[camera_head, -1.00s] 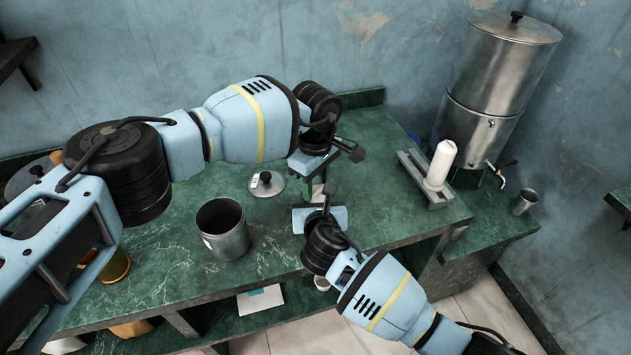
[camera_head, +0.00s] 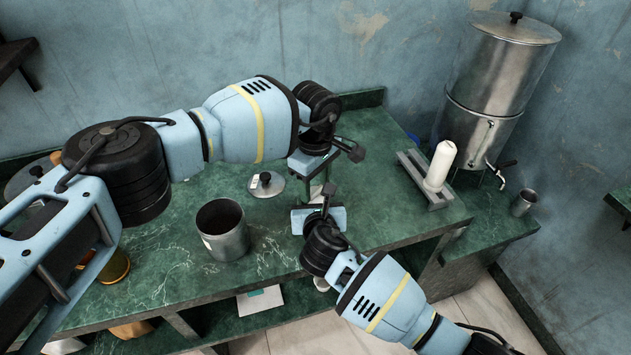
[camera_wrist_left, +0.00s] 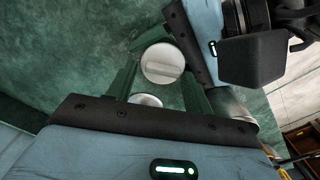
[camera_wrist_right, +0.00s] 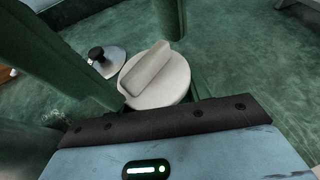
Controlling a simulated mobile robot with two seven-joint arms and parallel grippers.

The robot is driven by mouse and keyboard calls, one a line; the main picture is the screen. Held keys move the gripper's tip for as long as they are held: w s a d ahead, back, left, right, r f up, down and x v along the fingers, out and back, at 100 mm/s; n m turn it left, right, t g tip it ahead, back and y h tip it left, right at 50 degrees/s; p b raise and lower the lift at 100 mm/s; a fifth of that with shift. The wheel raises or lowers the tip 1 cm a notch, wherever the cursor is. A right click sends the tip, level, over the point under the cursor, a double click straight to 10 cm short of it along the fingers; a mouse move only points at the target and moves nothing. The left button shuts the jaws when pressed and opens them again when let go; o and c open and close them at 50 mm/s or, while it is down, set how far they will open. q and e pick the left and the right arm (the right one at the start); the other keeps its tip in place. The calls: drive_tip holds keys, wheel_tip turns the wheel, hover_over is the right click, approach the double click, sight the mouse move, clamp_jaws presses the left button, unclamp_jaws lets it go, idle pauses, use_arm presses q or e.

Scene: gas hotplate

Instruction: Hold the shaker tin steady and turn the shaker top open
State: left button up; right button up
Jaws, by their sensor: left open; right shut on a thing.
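The shaker top, a pale round cap with a raised bar across it, shows in the left wrist view (camera_wrist_left: 162,63) and in the right wrist view (camera_wrist_right: 155,82). My left gripper (camera_head: 325,178) is open, its two green fingers on either side of the cap in the left wrist view. I cannot tell whether they touch it. My right gripper (camera_head: 322,200) is facing it from the front and is shut on the shaker tin. The tin's body is hidden below the cap and behind the grippers.
An open metal pot (camera_head: 222,240) stands left of the grippers on the green marble counter (camera_head: 165,290). A lid with a black knob (camera_head: 266,184) lies behind it. A white candle-like cylinder (camera_head: 440,165) and a large metal urn (camera_head: 490,90) stand to the right.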

sight(316, 188)
use_arm(q)
drive_tip(key=shift+r, duration=4)
